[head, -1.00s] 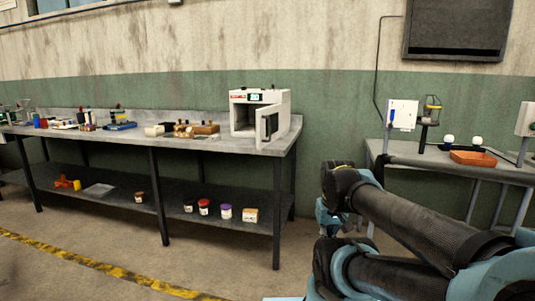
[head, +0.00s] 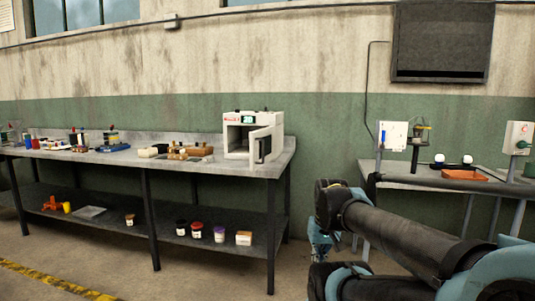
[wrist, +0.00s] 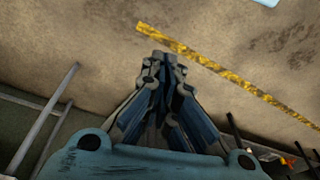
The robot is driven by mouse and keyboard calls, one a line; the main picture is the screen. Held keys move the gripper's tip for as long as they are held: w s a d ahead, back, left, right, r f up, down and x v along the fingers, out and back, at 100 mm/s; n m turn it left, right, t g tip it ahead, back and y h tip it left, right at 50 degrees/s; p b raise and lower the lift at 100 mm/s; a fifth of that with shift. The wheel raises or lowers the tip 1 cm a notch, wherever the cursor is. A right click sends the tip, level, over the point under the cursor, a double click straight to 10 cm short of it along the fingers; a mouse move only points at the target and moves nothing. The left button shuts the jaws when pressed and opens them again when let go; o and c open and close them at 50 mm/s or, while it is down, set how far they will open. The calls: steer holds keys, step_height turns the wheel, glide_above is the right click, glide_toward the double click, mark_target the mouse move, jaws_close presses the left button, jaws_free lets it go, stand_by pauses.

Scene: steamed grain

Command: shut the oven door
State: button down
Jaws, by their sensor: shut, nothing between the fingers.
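The oven (head: 234,133) is a small white box with a green display, standing at the right end of the long grey workbench. Its door (head: 265,145) is hinged on the right and stands open, swung out toward me, with the dark cavity showing on the left. My gripper (wrist: 163,62) shows in the wrist view, its blue-grey fingers together and empty, over the bare floor. In the head view my arm is at the lower right, apart from the oven; the gripper is only partly seen there, low beside the bench's right end.
The workbench (head: 110,157) carries several small tools and blocks left of the oven, and jars on its lower shelf. A second table (head: 410,174) with an orange tray (head: 463,175) stands at the right. Floor with a yellow stripe (head: 55,282) lies open in front.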

steer(key=w+a+r+m+t+y, duration=0.1)
steer(key=w+a+r+y, duration=0.2)
steer(key=w+r, duration=0.35)
steer(key=w+a+r+m+y, duration=0.1)
steer(key=w+a+r+y, duration=0.2)
steer(key=w, duration=0.6)
steer(key=w+a+r+m+t+y, duration=0.1)
steer(key=w+a+r+y, duration=0.2)
steer(key=w, duration=0.5)
steer(key=w+d+r+m+t+y, duration=0.1)
steer(key=w+d+r+t+y, duration=0.15)
steer(key=w, duration=0.45)
steer(key=w+d+r+m+t+y, duration=0.1)
steer(key=w+d+r+m, duration=0.2)
steer(key=w, duration=0.4)
steer(key=w+d+r+t+y, duration=0.2)
steer(key=w+d+r, duration=0.15)
steer(key=w, duration=0.35)
steer(key=x, duration=1.4)
steer(key=shift+r, duration=0.45)
steer(key=shift+w, duration=0.15)
